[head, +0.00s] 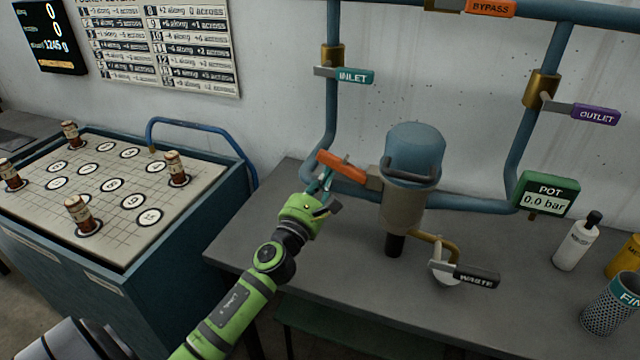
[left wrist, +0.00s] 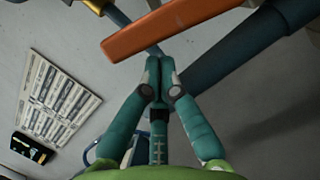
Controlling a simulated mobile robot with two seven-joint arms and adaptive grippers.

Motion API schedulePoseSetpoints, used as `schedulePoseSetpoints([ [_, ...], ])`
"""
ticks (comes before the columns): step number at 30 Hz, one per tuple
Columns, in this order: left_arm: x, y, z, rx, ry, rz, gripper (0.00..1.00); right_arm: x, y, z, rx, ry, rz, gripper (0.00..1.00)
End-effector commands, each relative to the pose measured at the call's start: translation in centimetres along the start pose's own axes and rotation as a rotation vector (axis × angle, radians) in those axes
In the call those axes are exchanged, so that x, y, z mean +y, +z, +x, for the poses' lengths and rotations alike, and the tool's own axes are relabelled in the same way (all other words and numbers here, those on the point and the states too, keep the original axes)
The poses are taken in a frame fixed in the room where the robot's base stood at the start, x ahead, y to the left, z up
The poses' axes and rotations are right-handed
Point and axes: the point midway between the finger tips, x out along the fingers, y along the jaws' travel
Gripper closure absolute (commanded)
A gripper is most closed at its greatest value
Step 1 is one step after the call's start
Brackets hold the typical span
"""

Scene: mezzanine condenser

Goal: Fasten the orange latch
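The orange latch (head: 342,166) is a flat orange bar at the left side of the pot (head: 402,208), which has a blue domed lid (head: 415,150). The bar slants, its free end up and to the left. My left gripper (head: 325,178) is just below the bar's free end. In the left wrist view the orange latch (left wrist: 175,27) crosses above my left gripper (left wrist: 160,65). Its teal fingertips are together with nothing seen between them, close to the bar's lower edge; I cannot tell whether they touch it. My right gripper is not in view.
Blue pipes with an INLET handle (head: 354,76) and an OUTLET handle (head: 595,114) frame the pot. A WASTE handle (head: 476,276) is low in front. A gauge (head: 546,194) reads 0.0 bar. Bottles stand at right. The bench (head: 340,290) front is clear.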

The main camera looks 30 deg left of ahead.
Motion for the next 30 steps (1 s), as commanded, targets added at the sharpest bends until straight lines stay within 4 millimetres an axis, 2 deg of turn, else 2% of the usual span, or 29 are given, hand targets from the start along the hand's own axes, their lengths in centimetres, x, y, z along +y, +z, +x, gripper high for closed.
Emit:
schedulePoseSetpoints([
  [10,0.0,0.1,0.0,0.0,-0.001,0.004,1.0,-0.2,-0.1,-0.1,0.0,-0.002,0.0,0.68],
  [30,0.5,1.1,0.2,-0.001,-0.028,0.113,1.0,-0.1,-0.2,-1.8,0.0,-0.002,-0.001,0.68],
])
